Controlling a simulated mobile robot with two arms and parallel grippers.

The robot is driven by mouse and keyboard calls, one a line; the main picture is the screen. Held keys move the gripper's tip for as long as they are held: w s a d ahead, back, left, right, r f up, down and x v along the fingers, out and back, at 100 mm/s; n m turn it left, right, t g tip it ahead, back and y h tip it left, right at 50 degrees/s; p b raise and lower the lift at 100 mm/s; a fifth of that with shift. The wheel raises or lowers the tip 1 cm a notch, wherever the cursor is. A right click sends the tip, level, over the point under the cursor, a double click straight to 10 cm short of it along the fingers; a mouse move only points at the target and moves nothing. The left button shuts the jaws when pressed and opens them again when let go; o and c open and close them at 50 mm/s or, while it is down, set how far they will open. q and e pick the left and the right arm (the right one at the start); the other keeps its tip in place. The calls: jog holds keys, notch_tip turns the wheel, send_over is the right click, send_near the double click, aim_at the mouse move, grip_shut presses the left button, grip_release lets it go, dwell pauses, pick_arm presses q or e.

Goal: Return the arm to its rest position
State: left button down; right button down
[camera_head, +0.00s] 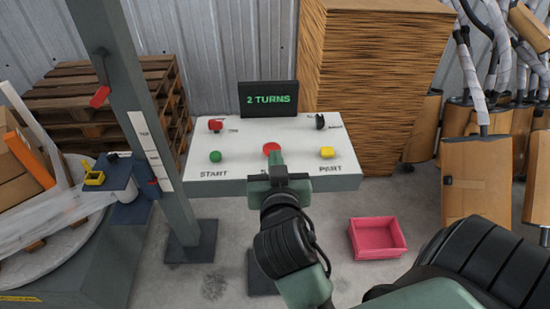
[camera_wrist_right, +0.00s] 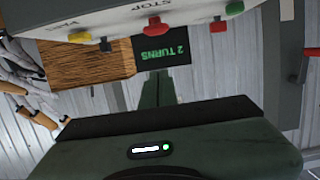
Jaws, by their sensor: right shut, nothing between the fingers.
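My right gripper (camera_head: 276,162) is shut and empty. In the head view it is in front of the white control panel (camera_head: 344,183), its fingertips overlapping the area just below the red stop button (camera_head: 271,148). I cannot tell from this view whether they touch it. In the right wrist view, which is upside down, the shut fingers (camera_wrist_right: 157,90) show apart from the red button (camera_wrist_right: 154,25), pointing toward the display. The display (camera_head: 268,98) reads "2 TURNS". My left gripper is not in view.
The panel also has a green button (camera_head: 215,156), a yellow button (camera_head: 327,152), a red knob (camera_head: 215,125) and a black knob (camera_head: 320,121). A grey post (camera_head: 150,120) stands left. A pink bin (camera_head: 378,238) lies on the floor. Cardboard stack (camera_head: 375,60) stands behind.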

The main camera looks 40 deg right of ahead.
jog(key=s+a+f+n+g+y, duration=0.1)
jog(key=s+f+n+g+y, duration=0.15)
jog(key=f, duration=0.45)
jog(key=s+a+f+n+g+y, duration=0.2)
jog(key=s+f, duration=0.1)
jog(key=f, duration=0.4)
jog(key=s+a+f+n+g+y, duration=0.4)
jog(key=s+f+g, duration=0.2)
jog(key=s+f, duration=0.55)
notch_tip(320, 180, down, 23)
jog(key=s, duration=0.2)
jog(key=s+d+f+g, duration=0.1)
jog(key=s+d+f, duration=0.2)
jog(key=s+f, duration=1.4)
jog(key=shift+g, duration=0.35)
jog(key=shift+h, duration=0.25)
